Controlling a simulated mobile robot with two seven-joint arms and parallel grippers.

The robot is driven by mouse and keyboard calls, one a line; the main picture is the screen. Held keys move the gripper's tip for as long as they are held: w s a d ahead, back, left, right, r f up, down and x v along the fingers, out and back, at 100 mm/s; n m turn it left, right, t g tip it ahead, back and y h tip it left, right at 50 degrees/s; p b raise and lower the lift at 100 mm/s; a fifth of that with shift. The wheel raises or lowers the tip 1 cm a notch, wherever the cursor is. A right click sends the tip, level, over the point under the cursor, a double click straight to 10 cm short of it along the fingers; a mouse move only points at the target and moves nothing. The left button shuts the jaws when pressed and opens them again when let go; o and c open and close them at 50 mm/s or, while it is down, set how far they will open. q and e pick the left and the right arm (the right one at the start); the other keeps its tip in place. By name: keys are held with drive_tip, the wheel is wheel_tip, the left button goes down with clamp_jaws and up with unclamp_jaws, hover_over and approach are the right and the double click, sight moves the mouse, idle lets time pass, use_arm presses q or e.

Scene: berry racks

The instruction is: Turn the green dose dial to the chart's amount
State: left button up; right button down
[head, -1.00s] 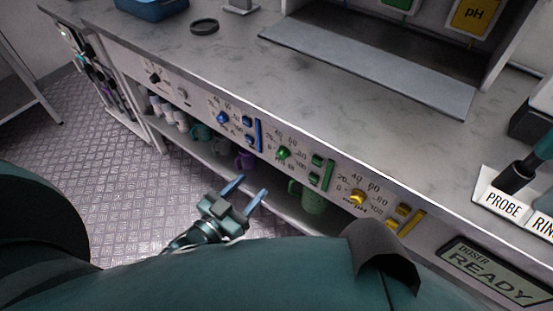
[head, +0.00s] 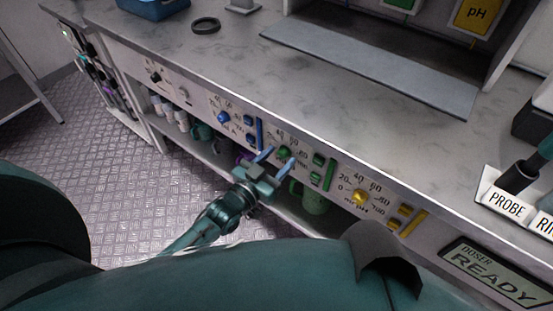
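The green dose dial (head: 285,153) is a small round knob on the light front panel below the counter, with a printed number scale around it. My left gripper (head: 278,161) is open, with its two blue fingertips on either side of the green dial in the picture. I cannot tell whether the fingers touch it. The dial's exact setting is too small to read. No chart with an amount is readable in view. My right gripper is not in view.
A blue dial (head: 223,117) sits left of the green one and a yellow dial (head: 360,197) right. Green buttons (head: 318,159) are close by. A shelf with mugs, including a green one (head: 315,200), lies below. The doser display (head: 497,274) reads READY.

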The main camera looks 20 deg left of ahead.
use_arm(q)
drive_tip(key=c, duration=0.9)
